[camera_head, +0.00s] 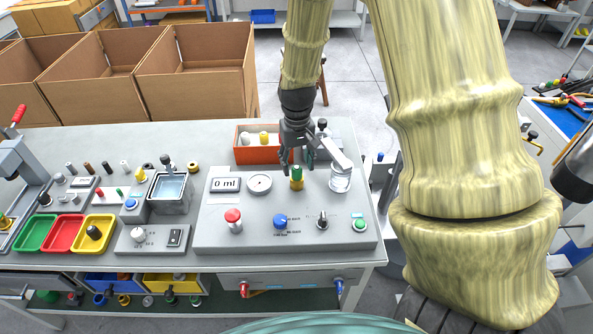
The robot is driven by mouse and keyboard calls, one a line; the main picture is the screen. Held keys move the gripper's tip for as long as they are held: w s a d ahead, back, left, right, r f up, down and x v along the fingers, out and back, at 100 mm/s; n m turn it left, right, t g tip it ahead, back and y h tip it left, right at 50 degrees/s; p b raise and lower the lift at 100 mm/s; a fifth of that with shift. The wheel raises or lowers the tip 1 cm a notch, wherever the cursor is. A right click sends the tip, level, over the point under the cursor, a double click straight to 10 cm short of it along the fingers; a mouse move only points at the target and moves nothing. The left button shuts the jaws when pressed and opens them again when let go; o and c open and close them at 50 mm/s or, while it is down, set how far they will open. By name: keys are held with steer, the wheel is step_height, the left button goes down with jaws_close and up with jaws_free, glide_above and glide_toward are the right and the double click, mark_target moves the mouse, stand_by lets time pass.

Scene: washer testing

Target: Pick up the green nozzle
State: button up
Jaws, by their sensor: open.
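The green nozzle (297,172) stands upright on a yellow base (296,184) on top of the grey test console (300,237), right of the round gauge. My gripper (297,160) points down from above with its dark fingers spread. The fingertips are close to the nozzle, one on its left and one on its right. Whether they touch it cannot be told from this view. The nozzle's top is partly close under the gripper body.
A clear cup (340,180) stands just right of the gripper under a grey spout (334,150). An orange bin (258,155) lies behind. The console front carries a red button (233,216) and a blue knob (280,221). Coloured trays (68,232) sit at left.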

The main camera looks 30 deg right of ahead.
mark_target(297, 167)
steer(key=shift+s+f+p, duration=0.1)
steer(key=shift+f+p, duration=0.3)
steer(key=shift+f, duration=1.3)
steer(key=c, duration=1.1)
